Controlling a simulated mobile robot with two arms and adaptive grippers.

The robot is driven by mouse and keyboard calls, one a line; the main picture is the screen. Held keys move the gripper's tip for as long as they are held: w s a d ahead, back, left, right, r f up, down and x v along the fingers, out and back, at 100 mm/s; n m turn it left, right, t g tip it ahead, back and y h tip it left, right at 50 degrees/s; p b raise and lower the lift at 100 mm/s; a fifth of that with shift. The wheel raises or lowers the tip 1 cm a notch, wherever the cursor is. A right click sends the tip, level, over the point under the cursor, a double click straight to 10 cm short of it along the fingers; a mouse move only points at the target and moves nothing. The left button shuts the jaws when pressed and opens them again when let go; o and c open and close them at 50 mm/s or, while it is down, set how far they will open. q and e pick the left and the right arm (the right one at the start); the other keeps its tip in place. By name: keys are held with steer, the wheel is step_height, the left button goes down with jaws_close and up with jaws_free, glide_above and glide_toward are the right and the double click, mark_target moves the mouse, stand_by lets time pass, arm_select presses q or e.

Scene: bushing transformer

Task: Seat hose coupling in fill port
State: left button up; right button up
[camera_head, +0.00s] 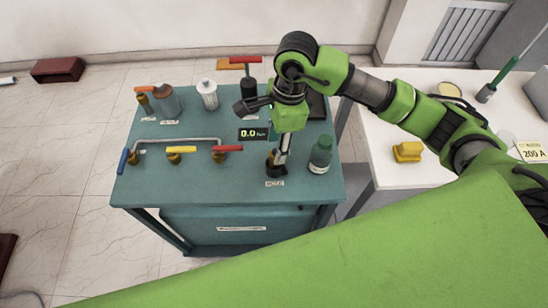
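My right gripper (281,158) points down over the front right of the teal table. Its fingertips reach a small dark fitting (276,171) behind a label that seems to read HOSE; this may be the hose coupling. The fingers overlap the fitting, and I cannot tell whether they are closed on it. I cannot clearly pick out the fill port; the wrist hides part of the table behind the gripper. My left gripper is out of view.
The teal table (190,192) bears a grey pipe with yellow and red-handled valves (175,151), a white ribbed part (208,94), a green bottle (321,154) and a 0.0 display (253,134). A white table (380,185) with a yellow block (407,152) stands right.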

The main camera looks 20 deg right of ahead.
mark_target(275, 152)
step_height(275, 152, down, 2)
steer(key=shift+w+a+p, duration=0.1)
steer(key=shift+a+p, duration=0.05)
steer(key=shift+p, duration=0.85)
steer(key=f, duration=0.1)
steer(key=f+p, duration=0.1)
steer(key=f, duration=0.1)
steer(key=shift+w+a, duration=0.15)
steer(key=shift+w, duration=0.05)
steer(key=shift+f, duration=0.25)
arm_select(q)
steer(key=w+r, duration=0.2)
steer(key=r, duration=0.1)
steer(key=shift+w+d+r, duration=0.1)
arm_select(e)
jaws_close()
